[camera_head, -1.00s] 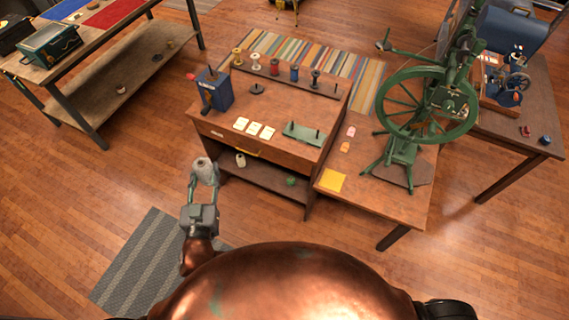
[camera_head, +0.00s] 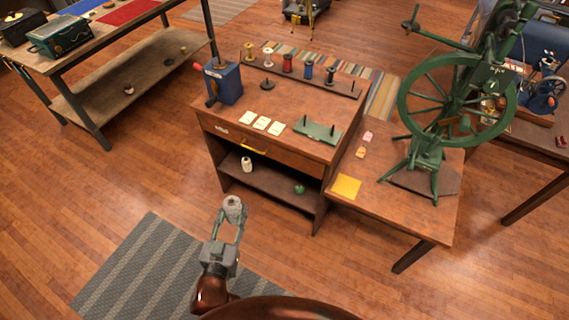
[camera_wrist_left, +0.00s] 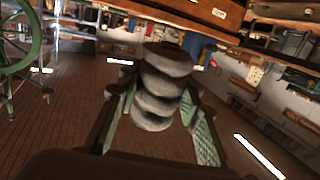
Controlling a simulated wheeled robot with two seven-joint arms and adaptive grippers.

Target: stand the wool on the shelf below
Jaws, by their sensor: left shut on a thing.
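My left gripper (camera_head: 233,212) is shut on the wool (camera_head: 235,203), a grey-white ribbed roll that fills the space between the green fingers in the left wrist view (camera_wrist_left: 163,85). The gripper holds it in the air in front of the wooden cabinet. The lower shelf (camera_head: 272,184) is the open space under the cabinet's drawer. A white spool (camera_head: 247,164) stands on its left part and a small green object (camera_head: 299,188) is on its right part. The wool is apart from the shelf, nearer to me. My right gripper is out of view.
The drawer front with a yellow handle (camera_head: 255,151) overhangs the shelf. The cabinet top holds a blue box (camera_head: 223,83), cards and several spools. A low table with a green spinning wheel (camera_head: 456,95) stands to the right. A striped grey rug (camera_head: 150,265) lies at left.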

